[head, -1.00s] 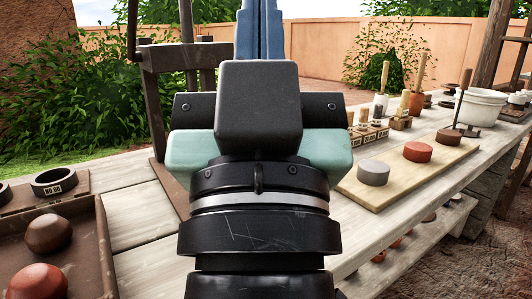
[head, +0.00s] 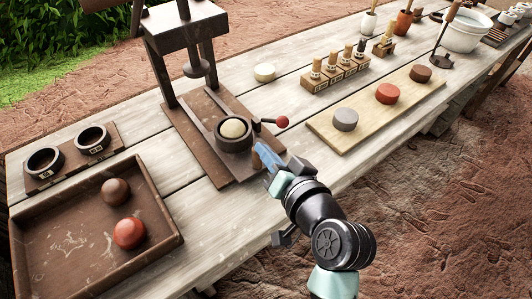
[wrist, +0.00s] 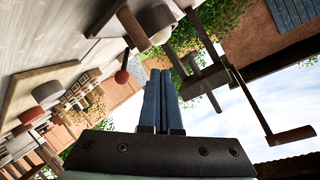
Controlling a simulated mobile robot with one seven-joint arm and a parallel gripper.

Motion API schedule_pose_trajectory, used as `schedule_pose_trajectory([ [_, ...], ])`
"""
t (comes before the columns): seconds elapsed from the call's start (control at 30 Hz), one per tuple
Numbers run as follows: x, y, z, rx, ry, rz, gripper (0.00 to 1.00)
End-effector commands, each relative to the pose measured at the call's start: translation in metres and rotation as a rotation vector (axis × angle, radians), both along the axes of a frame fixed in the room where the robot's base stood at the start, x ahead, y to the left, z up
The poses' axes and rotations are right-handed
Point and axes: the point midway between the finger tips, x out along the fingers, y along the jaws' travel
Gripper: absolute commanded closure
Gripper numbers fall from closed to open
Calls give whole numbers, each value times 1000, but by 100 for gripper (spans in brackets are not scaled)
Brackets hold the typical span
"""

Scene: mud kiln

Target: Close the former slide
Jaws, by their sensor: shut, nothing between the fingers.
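The former (head: 183,35) is a dark wooden press with a frame and a round vertical ram at the back of its base. Its slide carries a round brown cup (head: 233,146) holding a pale ball (head: 233,128). The cup sits forward of the ram, not under it. A short lever with a red knob (head: 282,121) sticks out to the cup's right. My gripper (head: 262,150) is shut and empty, its blue fingers just in front of the cup and below the knob; contact cannot be told. In the wrist view the fingers (wrist: 160,78) point toward the cup (wrist: 133,25) and press.
A brown tray (head: 165,225) with two balls and two ring gauges (head: 72,157) lie left. The bench's front edge runs under my arm.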

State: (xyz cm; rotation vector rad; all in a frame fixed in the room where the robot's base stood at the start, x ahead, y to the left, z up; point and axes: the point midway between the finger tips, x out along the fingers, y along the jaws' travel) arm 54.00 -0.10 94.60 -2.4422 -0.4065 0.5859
Motion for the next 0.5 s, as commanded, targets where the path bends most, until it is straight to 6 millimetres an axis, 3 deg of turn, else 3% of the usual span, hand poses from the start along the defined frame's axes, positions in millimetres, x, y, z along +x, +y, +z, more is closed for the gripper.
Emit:
schedule_pose_trajectory([
  [0.03, -14, -5, -23, 104, 54, 4, 100],
  [0.2, -58, -22, -68, 475, 136, -15, 100],
  [0.3, -81, -36, -81, 659, 145, -51, 100],
  [0.5, -108, -58, -90, 868, 129, -108, 100],
])
